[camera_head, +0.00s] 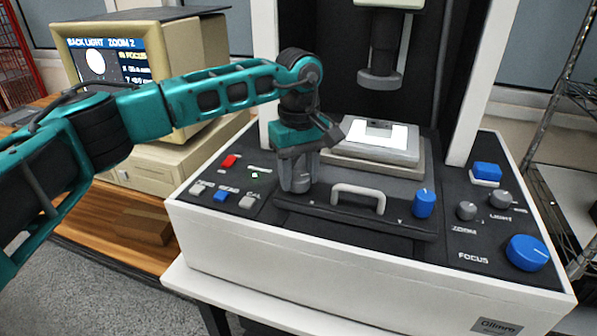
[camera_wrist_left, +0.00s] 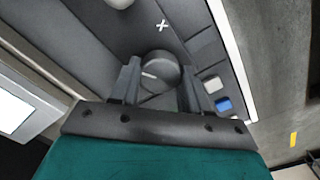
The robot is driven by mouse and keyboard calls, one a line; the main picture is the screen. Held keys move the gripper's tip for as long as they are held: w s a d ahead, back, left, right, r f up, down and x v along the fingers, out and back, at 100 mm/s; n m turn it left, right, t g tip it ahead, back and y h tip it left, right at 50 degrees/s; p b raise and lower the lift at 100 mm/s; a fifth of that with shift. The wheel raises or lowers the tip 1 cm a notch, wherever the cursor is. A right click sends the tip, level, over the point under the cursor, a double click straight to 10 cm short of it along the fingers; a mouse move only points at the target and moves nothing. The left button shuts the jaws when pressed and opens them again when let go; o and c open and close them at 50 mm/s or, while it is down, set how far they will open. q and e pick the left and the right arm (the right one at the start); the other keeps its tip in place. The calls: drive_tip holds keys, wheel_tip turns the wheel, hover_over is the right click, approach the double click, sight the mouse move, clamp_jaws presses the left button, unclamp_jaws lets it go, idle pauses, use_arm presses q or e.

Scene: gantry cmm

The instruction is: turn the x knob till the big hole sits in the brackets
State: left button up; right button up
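The x knob (camera_wrist_left: 158,72) is a dark grey round knob with a white pointer line, beside a white X mark in the left wrist view. My left gripper (camera_head: 298,183) reaches down over it at the left of the machine's front panel. Its two fingers (camera_wrist_left: 158,84) lie close against both sides of the knob, shut on it. The monitor screen (camera_head: 108,68) shows a white disc, the bright hole, left of centre on a dark field; brackets are too small to make out. The part on the stage (camera_head: 378,132) is lit white. My right gripper is out of view.
A grey handle (camera_head: 358,193) and a blue y knob (camera_head: 424,203) lie to the right of my gripper. Red, white and blue buttons (camera_head: 221,195) lie to its left. Zoom, light and focus knobs (camera_head: 527,252) sit at the right. The column lens (camera_head: 380,78) hangs over the stage.

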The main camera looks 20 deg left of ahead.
sight(299, 176)
use_arm(q)
drive_tip(key=o, duration=0.4)
drive_tip(key=shift+o, duration=0.2)
wheel_tip(299, 176, up, 13)
idle(0.3)
